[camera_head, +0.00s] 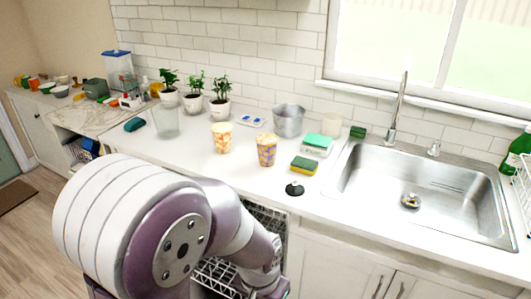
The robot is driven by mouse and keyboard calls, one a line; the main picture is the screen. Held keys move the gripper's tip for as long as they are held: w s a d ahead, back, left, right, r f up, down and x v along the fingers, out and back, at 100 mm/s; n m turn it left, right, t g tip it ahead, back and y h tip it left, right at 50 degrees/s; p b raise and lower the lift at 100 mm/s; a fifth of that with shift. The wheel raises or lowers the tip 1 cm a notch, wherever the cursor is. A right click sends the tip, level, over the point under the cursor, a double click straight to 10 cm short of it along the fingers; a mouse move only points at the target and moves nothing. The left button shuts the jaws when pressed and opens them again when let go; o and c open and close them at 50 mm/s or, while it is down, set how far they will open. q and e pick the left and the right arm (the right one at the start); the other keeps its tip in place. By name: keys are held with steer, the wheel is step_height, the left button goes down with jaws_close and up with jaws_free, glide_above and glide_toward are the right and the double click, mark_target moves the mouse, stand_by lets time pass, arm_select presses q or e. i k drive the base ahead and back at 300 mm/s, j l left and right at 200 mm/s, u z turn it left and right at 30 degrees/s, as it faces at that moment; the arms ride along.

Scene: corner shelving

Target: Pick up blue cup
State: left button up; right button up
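A patterned cup in blue-purple and yellow (266,152) stands upright on the white counter (190,153), the closest match to a blue cup. A similar cup in orange and white (221,142) stands just left of it. No plain blue cup shows clearly. A large white and purple arm of mine fills the lower left, in front of and below the counter edge. Its far end runs down to the bottom edge, and no gripper fingers show. My other gripper is not in view.
A clear glass container (166,122), potted plants (194,101), a metal pot (289,122), a yellow-green sponge (303,166) and a black stopper (294,188) surround the cups. The sink (345,180) lies to the right. An open wire rack (215,272) sits below the counter.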

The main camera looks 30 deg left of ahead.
mark_target(267, 151)
steer(key=i+l+u, duration=0.4)
steer(key=i+l, duration=0.15)
steer(key=i+l+u, duration=0.35)
steer(key=i+l, duration=0.3)
steer(key=l, duration=0.05)
